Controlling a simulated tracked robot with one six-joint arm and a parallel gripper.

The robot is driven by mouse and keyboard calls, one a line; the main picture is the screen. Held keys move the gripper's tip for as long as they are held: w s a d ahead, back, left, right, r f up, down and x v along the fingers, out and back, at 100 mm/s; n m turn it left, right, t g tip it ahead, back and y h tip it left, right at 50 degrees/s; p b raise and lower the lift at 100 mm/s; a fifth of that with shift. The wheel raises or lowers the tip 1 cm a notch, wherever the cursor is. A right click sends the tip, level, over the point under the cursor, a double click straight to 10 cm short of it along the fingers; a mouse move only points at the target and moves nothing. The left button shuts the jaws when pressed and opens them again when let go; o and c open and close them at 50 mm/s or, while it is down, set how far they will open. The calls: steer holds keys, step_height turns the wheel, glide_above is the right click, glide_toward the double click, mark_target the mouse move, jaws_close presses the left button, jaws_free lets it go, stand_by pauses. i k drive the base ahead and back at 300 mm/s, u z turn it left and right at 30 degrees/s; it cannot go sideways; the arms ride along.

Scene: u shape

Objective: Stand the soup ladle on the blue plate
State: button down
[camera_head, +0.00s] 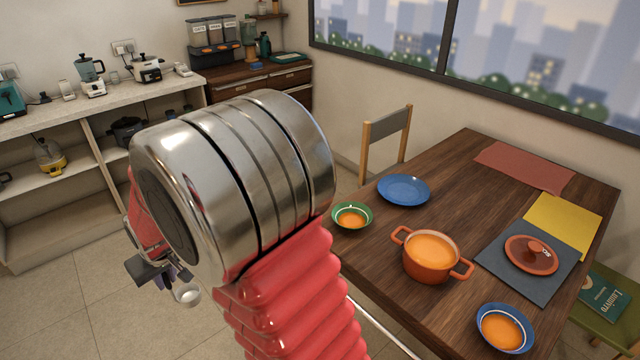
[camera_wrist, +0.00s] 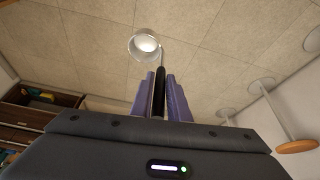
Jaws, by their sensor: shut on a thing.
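The soup ladle (camera_wrist: 145,44) has a shiny metal bowl and a dark handle. My gripper (camera_wrist: 160,85) is shut on the handle between its purple fingers, with the bowl beyond the fingertips. In the head view, the ladle's bowl (camera_head: 187,293) shows below my gripper (camera_head: 165,278), over the tiled floor left of the table; the handle is mostly hidden there. The blue plate (camera_head: 403,189) lies empty on the table's far left part, to the right of my arm and well apart from the ladle.
On the wooden table (camera_head: 455,190) stand a green bowl (camera_head: 351,216) of orange soup beside the plate, an orange pot (camera_head: 431,257) and a blue bowl (camera_head: 504,329). A chair (camera_head: 386,140) stands behind the plate. Shelves (camera_head: 60,200) line the left wall. Floor between is clear.

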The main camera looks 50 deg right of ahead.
mark_target(402, 192)
steer(key=u, duration=1.65)
steer(key=i, duration=0.1)
steer(key=z, duration=2.95)
steer(key=i, duration=1)
steer(key=u, duration=0.2)
steer(key=k, duration=0.95)
steer(key=z, duration=0.1)
